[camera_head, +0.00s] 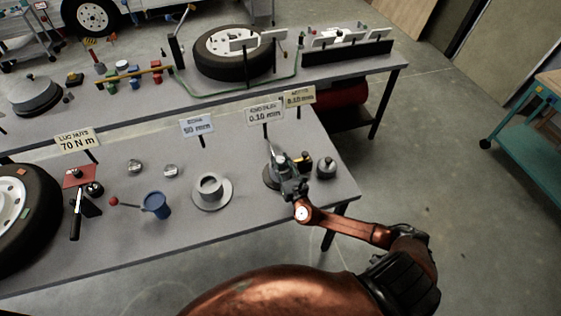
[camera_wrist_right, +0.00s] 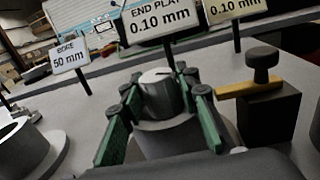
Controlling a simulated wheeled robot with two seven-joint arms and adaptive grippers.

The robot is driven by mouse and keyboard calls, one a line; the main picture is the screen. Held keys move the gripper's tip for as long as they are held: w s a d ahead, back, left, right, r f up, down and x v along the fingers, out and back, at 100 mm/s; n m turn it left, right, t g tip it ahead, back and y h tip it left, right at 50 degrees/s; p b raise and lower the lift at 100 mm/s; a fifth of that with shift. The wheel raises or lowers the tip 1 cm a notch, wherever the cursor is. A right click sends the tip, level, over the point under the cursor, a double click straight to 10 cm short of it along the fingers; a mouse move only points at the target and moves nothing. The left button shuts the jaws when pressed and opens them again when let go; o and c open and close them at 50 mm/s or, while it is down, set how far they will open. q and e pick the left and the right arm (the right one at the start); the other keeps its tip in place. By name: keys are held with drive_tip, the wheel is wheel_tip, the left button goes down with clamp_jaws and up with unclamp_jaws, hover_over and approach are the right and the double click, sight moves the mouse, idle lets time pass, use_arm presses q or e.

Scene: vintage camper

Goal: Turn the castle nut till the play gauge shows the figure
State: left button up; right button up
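A silver castle nut (camera_wrist_right: 162,95) with a slotted top sits on a grey hub (camera_wrist_right: 165,135) in the right wrist view. My right gripper (camera_wrist_right: 162,82) has its two green fingers on either side of the nut, very close to it. I cannot tell whether they press on it. In the head view my right gripper (camera_head: 290,182) is over the hub (camera_head: 270,176) and hides most of it. The sign (camera_head: 265,113) behind it reads END PLAY 0.10 mm in the right wrist view (camera_wrist_right: 160,20). No gauge figure is readable. My left gripper is not in view.
A dark block with a knob and brass bar (camera_wrist_right: 268,105) stands close right of the hub. A grey flanged ring (camera_head: 212,190), a blue cup (camera_head: 157,206) and a wheel (camera_head: 25,215) are to the left on the bench (camera_head: 240,222). More signs stand behind.

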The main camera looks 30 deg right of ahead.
drive_tip(key=c, duration=0.7)
drive_tip(key=shift+a+m+g+h+p, duration=0.1)
drive_tip(key=shift+m+g+h+p, duration=0.4)
drive_tip(key=shift+m+h+p, duration=0.9)
drive_tip(key=m+g+h, duration=0.1)
drive_tip(key=h, duration=0.2)
drive_tip(key=shift+m, duration=0.3)
drive_tip(key=shift+m+g+h, duration=0.7)
drive_tip(key=shift+g+h, duration=0.2)
drive_tip(key=shift+h, duration=0.3)
